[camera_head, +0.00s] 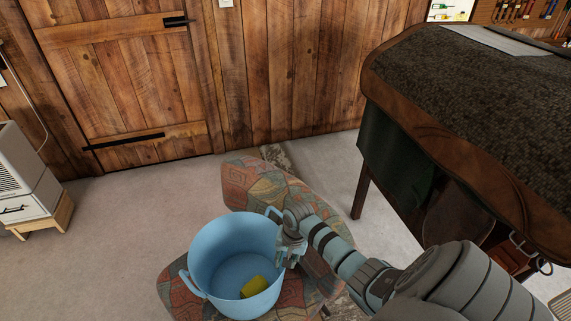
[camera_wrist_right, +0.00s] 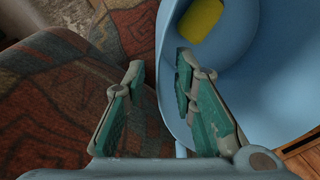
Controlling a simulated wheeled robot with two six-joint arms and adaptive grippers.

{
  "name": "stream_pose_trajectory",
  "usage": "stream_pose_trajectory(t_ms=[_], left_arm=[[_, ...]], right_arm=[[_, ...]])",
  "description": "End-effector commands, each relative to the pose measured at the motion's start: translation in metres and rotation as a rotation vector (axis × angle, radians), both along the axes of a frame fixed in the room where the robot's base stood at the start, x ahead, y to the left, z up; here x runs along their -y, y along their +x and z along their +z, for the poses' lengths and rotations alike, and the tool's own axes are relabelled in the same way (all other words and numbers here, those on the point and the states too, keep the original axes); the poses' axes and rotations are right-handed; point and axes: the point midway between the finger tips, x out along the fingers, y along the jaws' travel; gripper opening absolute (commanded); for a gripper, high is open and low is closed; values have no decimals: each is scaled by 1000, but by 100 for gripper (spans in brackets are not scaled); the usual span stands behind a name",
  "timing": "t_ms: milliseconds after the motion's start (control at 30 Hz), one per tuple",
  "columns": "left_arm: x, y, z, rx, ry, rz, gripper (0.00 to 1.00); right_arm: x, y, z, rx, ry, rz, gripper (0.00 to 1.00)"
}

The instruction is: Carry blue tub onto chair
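The blue tub (camera_head: 212,245) is upright over the patterned seat of the chair (camera_head: 174,285) and appears to rest on it. A yellow block (camera_head: 254,287) lies inside the tub. The chair's patterned back (camera_head: 252,184) rises behind the tub. My right gripper (camera_head: 290,252) is at the tub's right side, close to its rim. In the right wrist view its fingers (camera_wrist_right: 160,68) are spread apart; one overlaps the tub wall (camera_wrist_right: 245,80), the other is over the chair fabric (camera_wrist_right: 55,95). I cannot tell whether they touch the tub. My left gripper is out of view.
A large dark-topped table with a leather edge (camera_head: 440,130) stands at the right, close to my right arm. A white cabinet (camera_head: 25,185) on a wooden stand is at the left. A wooden door and plank wall close off the back. Pale floor (camera_head: 120,215) is clear at left.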

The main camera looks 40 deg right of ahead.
Motion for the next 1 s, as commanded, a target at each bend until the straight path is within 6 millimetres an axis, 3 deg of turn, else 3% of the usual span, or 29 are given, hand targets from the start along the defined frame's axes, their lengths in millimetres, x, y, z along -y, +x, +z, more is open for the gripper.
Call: stream_pose_trajectory(t_ms=[200,400,733,800,867,967,1000], left_arm=[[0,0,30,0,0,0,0],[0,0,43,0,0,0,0],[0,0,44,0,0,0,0],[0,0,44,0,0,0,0],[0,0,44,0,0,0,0],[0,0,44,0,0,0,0],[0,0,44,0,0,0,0]], right_arm=[[5,-5,60,2,-3,3,25],[8,-10,97,1,-1,1,25],[8,-12,105,-1,1,1,25],[8,-14,95,-1,-2,9,25],[9,-22,71,2,-13,29,25],[9,-55,-1,6,-66,122,25],[7,-80,-35,1,-99,187,25]])
